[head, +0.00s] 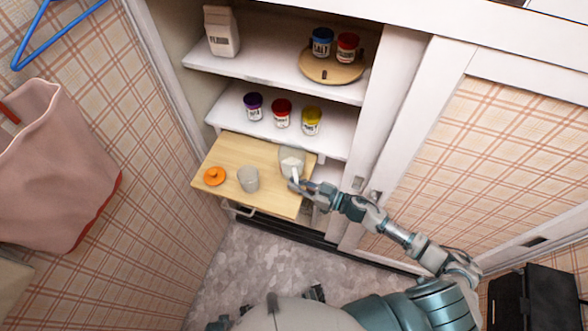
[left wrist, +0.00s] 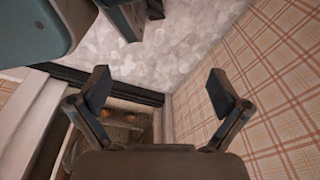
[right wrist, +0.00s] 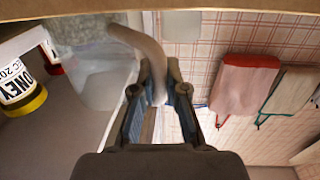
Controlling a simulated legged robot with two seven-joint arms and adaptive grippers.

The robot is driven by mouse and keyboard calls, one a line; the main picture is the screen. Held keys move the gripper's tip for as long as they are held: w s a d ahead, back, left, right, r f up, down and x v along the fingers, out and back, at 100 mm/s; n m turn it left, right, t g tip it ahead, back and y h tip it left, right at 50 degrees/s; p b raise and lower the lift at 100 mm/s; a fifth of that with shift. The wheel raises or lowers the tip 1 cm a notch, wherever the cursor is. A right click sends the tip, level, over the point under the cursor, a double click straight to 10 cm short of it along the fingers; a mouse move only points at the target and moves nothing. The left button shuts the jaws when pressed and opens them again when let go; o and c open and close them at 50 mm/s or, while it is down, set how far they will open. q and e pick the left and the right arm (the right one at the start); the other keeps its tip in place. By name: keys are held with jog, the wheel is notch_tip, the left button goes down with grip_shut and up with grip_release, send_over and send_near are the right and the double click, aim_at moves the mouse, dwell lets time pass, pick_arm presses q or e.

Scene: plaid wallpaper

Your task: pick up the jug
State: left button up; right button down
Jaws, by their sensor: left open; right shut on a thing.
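The jug (head: 291,160) is pale and see-through, with a white handle. It stands at the right side of the pull-out wooden board in the cupboard. My right gripper (head: 299,187) is shut on its handle. In the right wrist view the curved handle (right wrist: 150,47) runs down between the fingers (right wrist: 160,88), and the clear jug body (right wrist: 103,82) is to their left. Whether the jug's base touches the board is hard to tell. My left gripper (left wrist: 158,92) is open and empty above the floor in the left wrist view.
The wooden board (head: 230,155) also bears an orange lid (head: 214,176) and a grey cup (head: 248,179). Several jars, such as the yellow one (head: 311,121), stand on the shelf behind. A carton (head: 221,32) and a round tray (head: 322,78) are higher up. A pink bag (head: 60,165) hangs left.

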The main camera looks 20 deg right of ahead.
jog(key=shift+a, duration=0.2)
jog(key=shift+r, duration=0.2)
